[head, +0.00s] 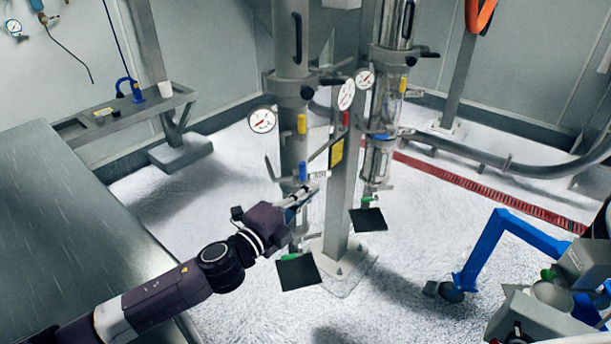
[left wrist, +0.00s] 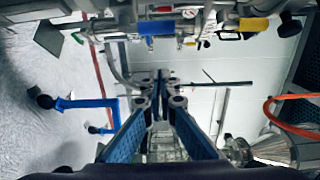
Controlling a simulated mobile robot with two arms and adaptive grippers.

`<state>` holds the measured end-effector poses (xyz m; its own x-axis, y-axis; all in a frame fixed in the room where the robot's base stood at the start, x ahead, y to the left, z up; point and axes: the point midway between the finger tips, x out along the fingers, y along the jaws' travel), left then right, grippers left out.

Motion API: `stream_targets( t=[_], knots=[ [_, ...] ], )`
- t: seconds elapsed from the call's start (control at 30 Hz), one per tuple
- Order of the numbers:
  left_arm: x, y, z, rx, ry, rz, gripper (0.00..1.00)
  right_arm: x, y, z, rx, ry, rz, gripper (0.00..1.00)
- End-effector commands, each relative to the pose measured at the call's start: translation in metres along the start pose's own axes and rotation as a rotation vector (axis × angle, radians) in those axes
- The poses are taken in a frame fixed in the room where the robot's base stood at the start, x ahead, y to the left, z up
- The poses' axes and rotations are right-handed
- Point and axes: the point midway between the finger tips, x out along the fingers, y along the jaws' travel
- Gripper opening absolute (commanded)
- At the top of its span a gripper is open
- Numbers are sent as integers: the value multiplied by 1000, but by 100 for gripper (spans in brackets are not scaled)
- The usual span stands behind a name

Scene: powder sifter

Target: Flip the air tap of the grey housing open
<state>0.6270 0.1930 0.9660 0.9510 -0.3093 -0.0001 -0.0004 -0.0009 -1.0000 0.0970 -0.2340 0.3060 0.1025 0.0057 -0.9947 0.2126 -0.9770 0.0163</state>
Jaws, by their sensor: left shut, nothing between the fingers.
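The grey housing (head: 292,120) is the nearer upright cylinder left of the central post. It carries a yellow handle (head: 302,124) and, below it, a blue handle (head: 302,171). The blue handle is beside a white tag reading AIR (head: 318,175). My left gripper (head: 314,187) is shut and empty, just below the tag; I cannot tell whether it touches anything. In the left wrist view its fingers (left wrist: 160,84) meet at the tips. The blue handle (left wrist: 157,27) and yellow handle (left wrist: 253,24) lie along the top of that view. My right gripper is not in view.
A second, glassy column (head: 380,150) stands behind right. Round gauges (head: 262,120) stick out from the housing. Black plates (head: 298,272) hang low near the post. A steel table (head: 60,220) fills the left, and a blue wheeled frame (head: 485,250) stands at the right.

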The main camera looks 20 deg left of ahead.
Motion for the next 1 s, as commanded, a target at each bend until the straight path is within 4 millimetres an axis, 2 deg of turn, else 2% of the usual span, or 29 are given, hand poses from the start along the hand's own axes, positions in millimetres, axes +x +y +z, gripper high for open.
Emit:
stream_targets(
  t=[0.33, 0.4, 0.6, 1.0],
  knots=[
    [55, -2, 0, 1, -1, -2, 0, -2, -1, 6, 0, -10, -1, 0],
    [46, 3, 15, 6, -3, 2, 0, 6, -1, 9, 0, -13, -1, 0],
    [39, 2, 33, 2, -1, 1, 0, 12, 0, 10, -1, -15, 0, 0],
    [37, 0, 38, 1, 0, 1, 0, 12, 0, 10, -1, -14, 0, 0]
  ],
)
